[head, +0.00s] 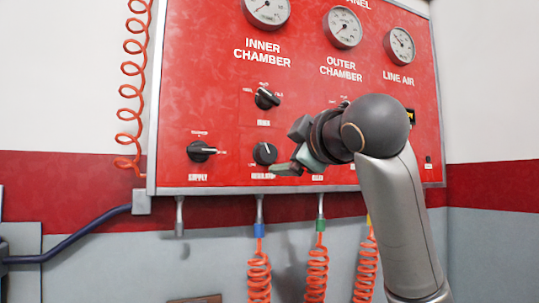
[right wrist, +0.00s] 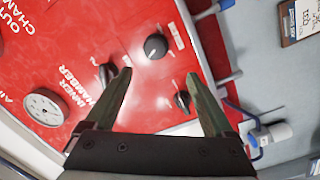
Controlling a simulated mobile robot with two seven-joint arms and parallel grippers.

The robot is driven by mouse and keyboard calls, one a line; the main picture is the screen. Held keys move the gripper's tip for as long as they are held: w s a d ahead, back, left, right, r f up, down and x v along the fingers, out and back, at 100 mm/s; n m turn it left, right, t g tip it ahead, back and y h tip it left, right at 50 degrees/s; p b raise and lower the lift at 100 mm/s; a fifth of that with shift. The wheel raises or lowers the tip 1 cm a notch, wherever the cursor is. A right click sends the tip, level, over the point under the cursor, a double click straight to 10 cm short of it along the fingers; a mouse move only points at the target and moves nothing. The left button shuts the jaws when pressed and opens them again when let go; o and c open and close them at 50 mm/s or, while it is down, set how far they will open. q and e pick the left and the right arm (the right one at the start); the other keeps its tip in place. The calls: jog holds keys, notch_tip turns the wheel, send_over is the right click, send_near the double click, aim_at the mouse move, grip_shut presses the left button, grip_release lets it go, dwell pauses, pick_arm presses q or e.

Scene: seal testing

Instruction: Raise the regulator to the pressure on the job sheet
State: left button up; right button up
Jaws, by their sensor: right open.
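The regulator knob (head: 265,153) is a round black knob with a white pointer, low on the red panel. It also shows in the right wrist view (right wrist: 155,46), just beyond the fingertips. My right gripper (head: 290,150) is open and empty, just right of the knob in the head view; its two green fingers (right wrist: 158,75) are spread apart in the right wrist view. I cannot tell how near they are to the panel. The line air gauge (head: 400,46) is at upper right; its reading is too small. A clipboard (right wrist: 301,22) shows in the right wrist view, its writing illegible.
The supply knob (head: 201,151) is left of the regulator and a selector knob (head: 267,98) is above it. The inner chamber gauge (head: 267,10) and outer chamber gauge (head: 343,27) are higher. Orange coiled hoses (head: 317,270) hang below. My right arm hides the panel's lower right.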

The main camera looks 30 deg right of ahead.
aim_at(267, 153)
jog(key=w+p, duration=0.1)
jog(key=w, duration=0.2)
jog(key=w+d+p, duration=0.1)
jog(key=w, duration=0.3)
jog(key=w+r+p, duration=0.1)
jog(key=w+p, duration=0.1)
jog(key=w, duration=0.1)
jog(key=shift+w+d, duration=0.2)
jog(key=shift+d, duration=0.2)
jog(key=shift+w+d+f, duration=0.1)
jog(key=shift+w+f, duration=0.05)
jog(key=shift+w, duration=0.55)
jog(key=shift+c, duration=0.3)
jog(key=c, duration=1.3)
